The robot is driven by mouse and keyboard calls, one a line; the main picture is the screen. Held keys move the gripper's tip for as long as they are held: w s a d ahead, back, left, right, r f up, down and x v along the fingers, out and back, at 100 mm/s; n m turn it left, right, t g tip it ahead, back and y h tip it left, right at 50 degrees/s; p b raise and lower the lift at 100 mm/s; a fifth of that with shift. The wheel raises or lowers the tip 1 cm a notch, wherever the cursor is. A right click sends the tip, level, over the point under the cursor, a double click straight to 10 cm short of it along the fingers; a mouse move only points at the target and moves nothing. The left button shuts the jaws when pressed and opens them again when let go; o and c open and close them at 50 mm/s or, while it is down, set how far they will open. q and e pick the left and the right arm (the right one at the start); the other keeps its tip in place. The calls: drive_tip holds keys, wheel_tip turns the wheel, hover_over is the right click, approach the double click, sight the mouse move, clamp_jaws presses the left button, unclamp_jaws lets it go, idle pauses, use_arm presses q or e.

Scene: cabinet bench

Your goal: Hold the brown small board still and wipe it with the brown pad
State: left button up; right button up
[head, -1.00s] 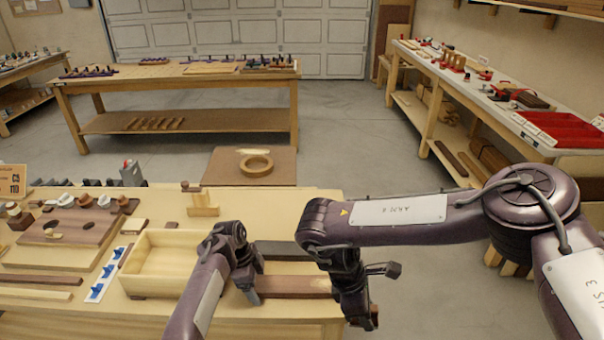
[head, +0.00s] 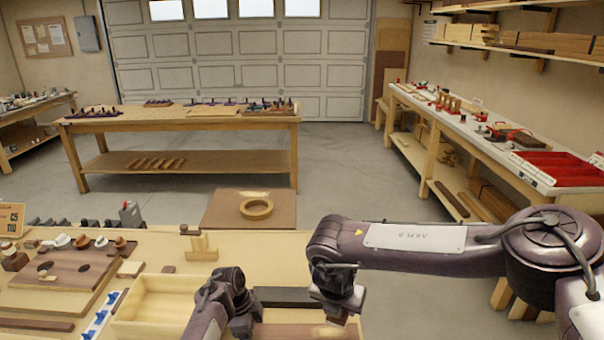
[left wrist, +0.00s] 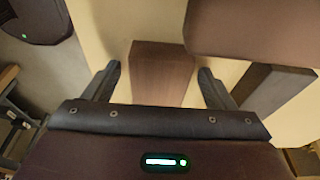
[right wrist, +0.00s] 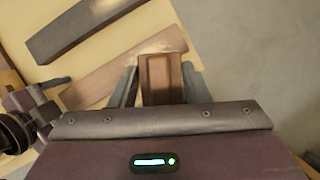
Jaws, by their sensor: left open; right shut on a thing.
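The brown small board (head: 290,331) lies flat on the bench, partly cut off by the bottom of the head view. In the right wrist view it (right wrist: 105,82) has a pale dusty patch at one end. My left gripper (head: 246,328) is open at the board's left end. In the left wrist view the board (left wrist: 160,75) shows between the fingers; I cannot tell if they touch it. My right gripper (head: 338,318) is shut on the brown pad (right wrist: 162,80), by the board's right, dusty end. Whether the pad touches the board is unclear.
A dark bar (head: 285,296) lies just behind the board. An open wooden box (head: 155,305) stands to its left. A wooden ring (head: 256,208) lies on a brown panel further back. Open floor lies right of the bench.

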drive_tip(key=w+f+n, duration=0.1)
drive_tip(key=f, duration=0.1)
drive_tip(key=w+f+n+y, duration=0.1)
drive_tip(key=f+n, duration=0.1)
drive_tip(key=f, duration=0.1)
drive_tip(key=w+a+f+n, duration=0.1)
drive_tip(key=f, duration=0.1)
drive_tip(key=shift+w+f+n+y, duration=0.3)
drive_tip(key=shift+w+n+y, duration=0.1)
drive_tip(key=d+f, duration=0.2)
drive_tip(key=d, duration=0.1)
drive_tip(key=d+f, duration=0.1)
drive_tip(key=d, duration=0.1)
drive_tip(key=shift+d+f, duration=0.15)
drive_tip(key=shift+d, duration=0.05)
drive_tip(key=a, duration=1.2)
drive_tip(key=d, duration=1.1)
drive_tip(key=shift+d, duration=0.4)
use_arm(q)
drive_tip(key=c, duration=1)
